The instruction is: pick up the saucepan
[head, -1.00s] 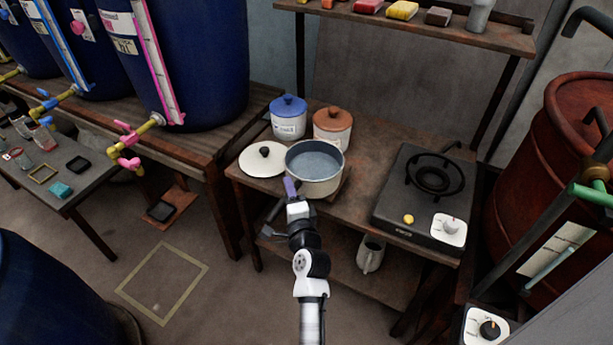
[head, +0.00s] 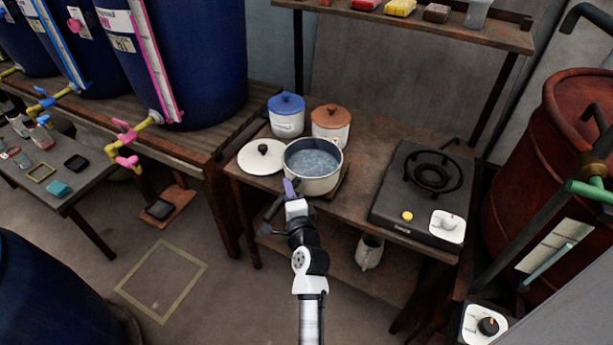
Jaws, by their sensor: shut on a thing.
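The saucepan (head: 325,183) is a cream pot with a grey-blue inside and what looks like rippled liquid in it. It is at the left end of the wooden bench (head: 378,150), and I cannot tell whether it touches the top. Its purple handle (head: 289,187) points toward me. My gripper (head: 293,201) is shut on the handle, at the bench's front edge. The fingertips are small and partly hidden by my own wrist. A white lid (head: 262,157) with a black knob lies just left of the saucepan.
A blue-lidded jar (head: 287,117) and a brown-lidded jar (head: 331,122) stand close behind the saucepan. A black burner (head: 402,203) is to the right, with bare bench between. A jug (head: 369,252) stands on the lower shelf. A shelf (head: 420,27) hangs above the bench.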

